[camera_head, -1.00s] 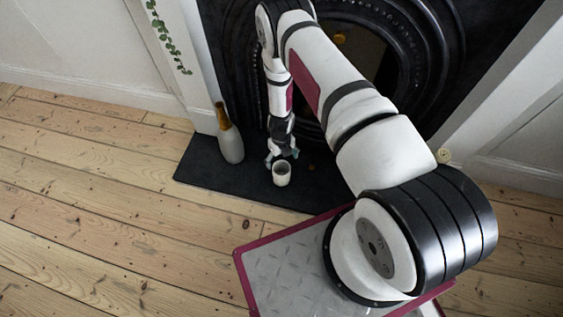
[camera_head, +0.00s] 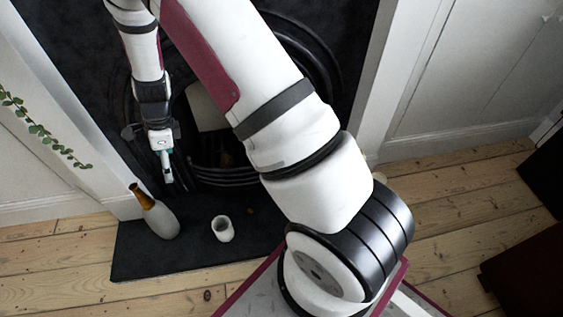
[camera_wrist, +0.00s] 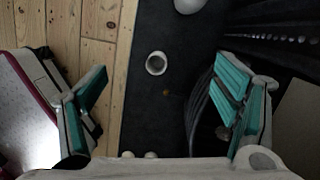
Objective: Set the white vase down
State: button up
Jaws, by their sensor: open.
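The small white cup-shaped vase (camera_head: 222,229) stands upright on the dark hearth slab, its open mouth facing up. The wrist view looks down on its round mouth (camera_wrist: 157,64), between and beyond my fingers. My gripper (camera_head: 166,172) hangs above and behind the vase, apart from it, in front of the fireplace. Its teal-padded fingers are spread wide in the wrist view (camera_wrist: 162,105), with nothing between them.
A taller pale bottle-shaped vase with a brown neck (camera_head: 158,219) stands left of the white vase. The hearth slab (camera_head: 140,262) borders bare floorboards (camera_head: 55,270). The black fireplace (camera_head: 290,45) rises behind. A small brownish object (camera_wrist: 166,92) lies near the vase.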

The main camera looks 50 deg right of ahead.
jog(key=s+r+n, duration=0.6)
jog(key=s+r, duration=0.2)
jog(key=r, duration=0.4)
jog(key=s+r+n, duration=0.5)
jog(key=s+r, duration=0.2)
jog(key=r, duration=0.5)
jog(key=s+d+r+n+h, duration=0.1)
jog(key=s+n, duration=0.4)
jog(key=s, duration=0.7)
jog(key=s+d+r+n+h, duration=0.1)
jog(key=s+r+n, duration=0.4)
jog(key=s, duration=0.7)
jog(key=shift+s+d+n, duration=0.3)
jog(key=shift+d+n, duration=0.5)
jog(key=shift+d, duration=0.05)
notch_tip(320, 180, up, 31)
jog(key=t+p, duration=0.3)
jog(key=p, duration=2.5)
jog(key=shift+d+f+t+p, duration=0.15)
jog(key=shift+d+t+p, duration=0.15)
jog(key=shift+p, duration=0.1)
